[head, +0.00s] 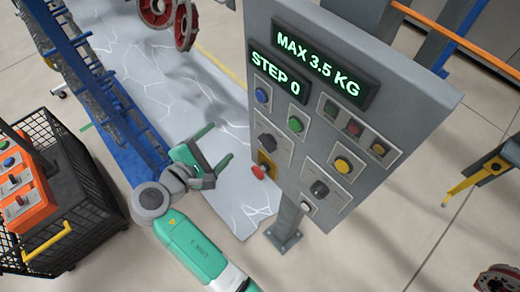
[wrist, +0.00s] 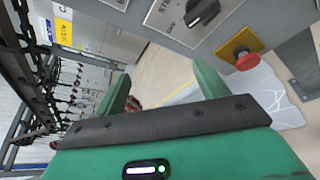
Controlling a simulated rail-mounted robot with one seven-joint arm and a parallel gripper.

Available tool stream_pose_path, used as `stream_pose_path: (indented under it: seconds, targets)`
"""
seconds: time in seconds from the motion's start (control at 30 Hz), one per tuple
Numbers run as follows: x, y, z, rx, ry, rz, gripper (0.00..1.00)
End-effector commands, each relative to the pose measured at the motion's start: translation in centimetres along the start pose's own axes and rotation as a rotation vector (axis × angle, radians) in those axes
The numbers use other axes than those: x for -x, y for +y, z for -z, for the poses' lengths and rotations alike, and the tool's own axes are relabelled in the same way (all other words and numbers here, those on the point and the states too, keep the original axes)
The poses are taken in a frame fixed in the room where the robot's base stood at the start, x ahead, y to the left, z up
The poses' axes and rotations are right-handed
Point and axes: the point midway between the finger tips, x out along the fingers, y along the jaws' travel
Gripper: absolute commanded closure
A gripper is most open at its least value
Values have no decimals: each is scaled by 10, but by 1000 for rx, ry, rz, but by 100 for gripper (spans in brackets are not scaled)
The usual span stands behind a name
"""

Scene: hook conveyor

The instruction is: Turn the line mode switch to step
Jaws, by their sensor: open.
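A grey control panel (head: 385,150) stands at the centre right of the head view. It carries a black rotary switch (head: 267,142) above a red mushroom button (head: 259,172) on a yellow plate. The switch also shows at the top of the wrist view (wrist: 203,12), with partly legible lettering beside it that seems to include STEP. Its exact setting is hard to tell. A display (head: 278,75) reads STEP 0. My gripper (head: 222,142) is open and empty, left of the panel and apart from the switch. Its two green fingers (wrist: 162,75) also show in the wrist view.
A second rotary switch (head: 319,188) sits lower right on the panel, among coloured buttons. Another display (head: 318,67) reads MAX 3.5 KG. A black mesh crate (head: 88,205) with an orange control box (head: 22,190) stands at left. A blue frame (head: 100,85) rises behind my gripper.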

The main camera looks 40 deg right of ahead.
Motion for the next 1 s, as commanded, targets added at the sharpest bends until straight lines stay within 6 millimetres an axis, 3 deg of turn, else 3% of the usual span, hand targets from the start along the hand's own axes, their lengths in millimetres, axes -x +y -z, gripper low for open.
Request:
stream_pose_path:
  seconds: [0.03, 0.1, 0.2, 0.4, 0.73, 1.0]
  targets:
    - [-14, -31, 3, 167, -117, 30, 27]
    - [-22, -57, -2, 355, -252, 64, 27]
    - [-25, -74, -7, 502, -358, 90, 27]
    - [-30, -77, -12, 542, -389, 99, 27]
    - [-84, -76, -35, 538, -386, 99, 27]
    - [-98, -77, -40, 537, -384, 97, 27]
